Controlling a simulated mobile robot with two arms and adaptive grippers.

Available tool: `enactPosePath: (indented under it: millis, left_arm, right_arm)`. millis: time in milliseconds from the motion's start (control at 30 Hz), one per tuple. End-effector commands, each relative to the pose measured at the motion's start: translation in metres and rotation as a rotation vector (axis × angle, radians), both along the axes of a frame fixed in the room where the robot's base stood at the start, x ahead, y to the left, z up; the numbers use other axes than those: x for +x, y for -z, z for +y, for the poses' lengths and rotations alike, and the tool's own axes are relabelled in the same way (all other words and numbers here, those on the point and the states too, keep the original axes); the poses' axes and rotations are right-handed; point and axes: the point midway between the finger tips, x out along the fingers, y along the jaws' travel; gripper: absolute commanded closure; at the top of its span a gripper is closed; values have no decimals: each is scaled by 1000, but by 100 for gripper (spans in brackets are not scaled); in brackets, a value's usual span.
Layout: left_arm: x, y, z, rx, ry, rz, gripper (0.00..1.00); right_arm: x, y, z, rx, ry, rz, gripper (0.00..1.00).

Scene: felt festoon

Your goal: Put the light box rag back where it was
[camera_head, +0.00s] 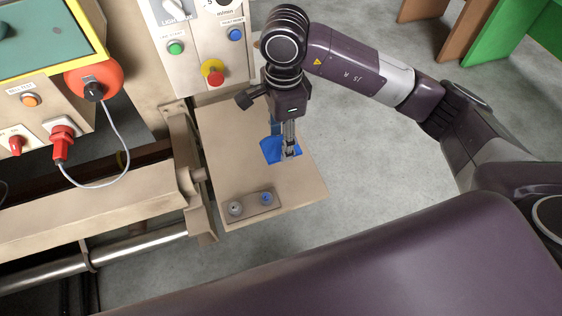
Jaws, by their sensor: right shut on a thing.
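A blue rag (271,150) is at the beige shelf, in the middle of the view. My right gripper (291,152) points down over the shelf and is shut on the rag. The gripper's fingers hide part of the rag. I cannot tell whether the rag touches the shelf or hangs just above it. My left gripper is not in view.
The beige shelf (300,186) carries a small plate with a grey knob (235,208) and a blue knob (266,198). A control panel with a red stop button (212,70) stands behind. A red plug (61,142) with a grey cable is at left.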

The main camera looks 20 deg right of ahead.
Motion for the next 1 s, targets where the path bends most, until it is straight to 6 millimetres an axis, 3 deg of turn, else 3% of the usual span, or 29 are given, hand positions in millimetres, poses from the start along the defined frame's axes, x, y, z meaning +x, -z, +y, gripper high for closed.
enactPosePath:
  millis: [100,233,533,733,933,967,1000]
  left_arm:
    - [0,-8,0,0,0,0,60]
    - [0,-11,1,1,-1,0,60]
    - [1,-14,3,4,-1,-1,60]
    - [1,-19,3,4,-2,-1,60]
    - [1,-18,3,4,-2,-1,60]
    - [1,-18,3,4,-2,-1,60]
    - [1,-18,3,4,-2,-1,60]
  right_arm:
    - [-2,31,-1,-1,2,7,73]
    - [-1,56,0,-1,0,4,73]
    - [-1,80,0,0,0,2,73]
    - [-1,109,0,0,0,3,73]
    - [0,112,0,0,-2,-1,73]
    - [0,112,0,0,-2,-1,53]
    - [0,112,0,0,-2,0,48]
